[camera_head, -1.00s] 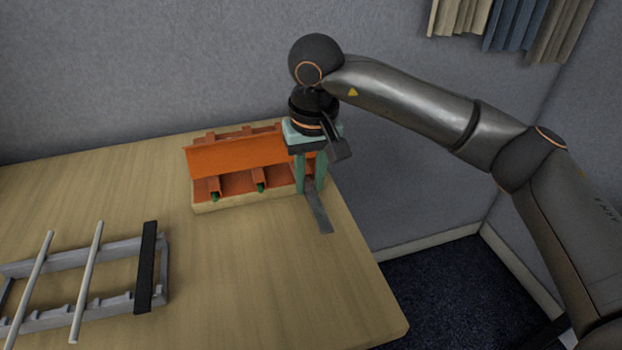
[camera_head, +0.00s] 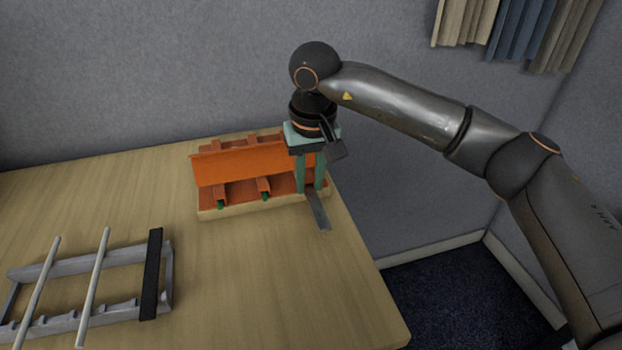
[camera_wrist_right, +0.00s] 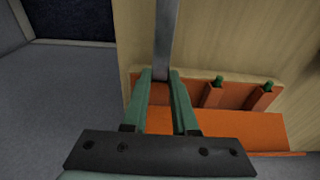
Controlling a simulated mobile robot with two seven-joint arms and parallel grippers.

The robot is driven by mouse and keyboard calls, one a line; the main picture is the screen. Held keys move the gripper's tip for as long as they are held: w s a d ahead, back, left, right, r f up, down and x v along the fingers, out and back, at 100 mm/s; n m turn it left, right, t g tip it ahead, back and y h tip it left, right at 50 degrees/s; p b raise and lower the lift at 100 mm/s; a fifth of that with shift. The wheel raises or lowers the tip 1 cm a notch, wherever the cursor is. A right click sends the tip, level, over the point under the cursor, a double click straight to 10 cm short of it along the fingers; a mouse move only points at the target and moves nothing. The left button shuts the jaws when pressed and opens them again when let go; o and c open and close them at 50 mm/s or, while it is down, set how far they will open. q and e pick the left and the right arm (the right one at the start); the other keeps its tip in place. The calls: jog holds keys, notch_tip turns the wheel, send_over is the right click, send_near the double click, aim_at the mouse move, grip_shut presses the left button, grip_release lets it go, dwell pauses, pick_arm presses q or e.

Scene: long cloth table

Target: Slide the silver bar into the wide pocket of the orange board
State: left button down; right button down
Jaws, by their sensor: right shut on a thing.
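The orange board (camera_head: 240,167) stands near the back of the table on a pale base, with dividers forming pockets along its front. The silver bar (camera_head: 318,212) is at the board's right end, its near end sticking out past the front edge. My right gripper (camera_head: 311,190) is shut on the silver bar, fingers pointing down. In the right wrist view the bar (camera_wrist_right: 165,40) runs from between the green fingers (camera_wrist_right: 162,78) out over the table, next to the orange board (camera_wrist_right: 255,130). The bar's far end is hidden by the fingers. My left gripper is not in view.
A grey rack (camera_head: 70,262) at the left front carries two pale rods (camera_head: 95,285) and a black bar (camera_head: 151,275). The wooden table (camera_head: 260,290) is clear between rack and board. The table's right edge lies close beside the bar, with a wall behind.

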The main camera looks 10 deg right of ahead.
aim_at(313, 194)
jog(key=c, duration=0.7)
grip_release()
jog(key=shift+w, duration=0.1)
jog(key=shift+o, duration=0.5)
jog(key=shift+d, duration=0.1)
jog(key=shift+r, duration=0.1)
notch_tip(313, 194, up, 12)
jog(key=s+p, duration=0.1)
jog(key=shift+s+r, duration=0.15)
jog(key=shift+s, duration=0.1)
